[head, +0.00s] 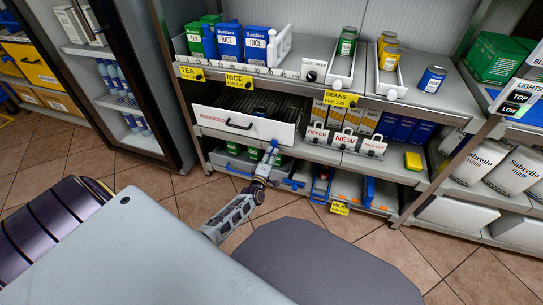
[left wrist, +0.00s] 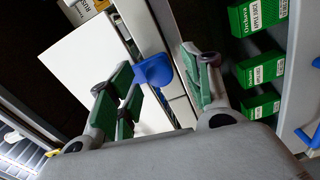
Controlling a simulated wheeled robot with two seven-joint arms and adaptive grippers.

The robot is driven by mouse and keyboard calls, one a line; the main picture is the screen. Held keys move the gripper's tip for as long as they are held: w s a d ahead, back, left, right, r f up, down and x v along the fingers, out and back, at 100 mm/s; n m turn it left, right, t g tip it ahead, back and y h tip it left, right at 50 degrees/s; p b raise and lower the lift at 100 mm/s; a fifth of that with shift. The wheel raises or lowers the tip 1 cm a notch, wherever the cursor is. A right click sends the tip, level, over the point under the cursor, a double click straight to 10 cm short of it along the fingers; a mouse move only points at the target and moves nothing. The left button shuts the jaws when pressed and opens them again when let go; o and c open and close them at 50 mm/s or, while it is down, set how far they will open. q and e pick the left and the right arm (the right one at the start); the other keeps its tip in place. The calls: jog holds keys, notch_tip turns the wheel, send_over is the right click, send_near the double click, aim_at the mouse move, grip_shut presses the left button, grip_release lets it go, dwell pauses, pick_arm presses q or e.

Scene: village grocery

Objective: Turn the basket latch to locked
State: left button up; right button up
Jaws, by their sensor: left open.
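A blue paddle-like lever (left wrist: 153,70), which looks like the latch, stands out from a grey shelf edge in the left wrist view. It lies between the open fingers of my left gripper (left wrist: 158,66), nearer the left finger; I cannot tell whether they touch. In the head view my left gripper (head: 265,166) is at the lower shelf, below the white drawer, with the blue lever (head: 271,148) at its tip. The basket itself is not clearly visible, and the lever's locked or unlocked position cannot be told. My right gripper is not in view.
The white drawer front (head: 244,125) is just above my left gripper. Green boxes (left wrist: 255,72) stand to the right in the left wrist view. White offer-sign holders (head: 345,141) sit to the right on the shelf. Tiled floor (head: 415,245) is free at the front right.

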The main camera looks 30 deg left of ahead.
pick_arm(q)
jog(key=v, duration=1)
jog(key=shift+s, duration=0.4)
dwell(0.7)
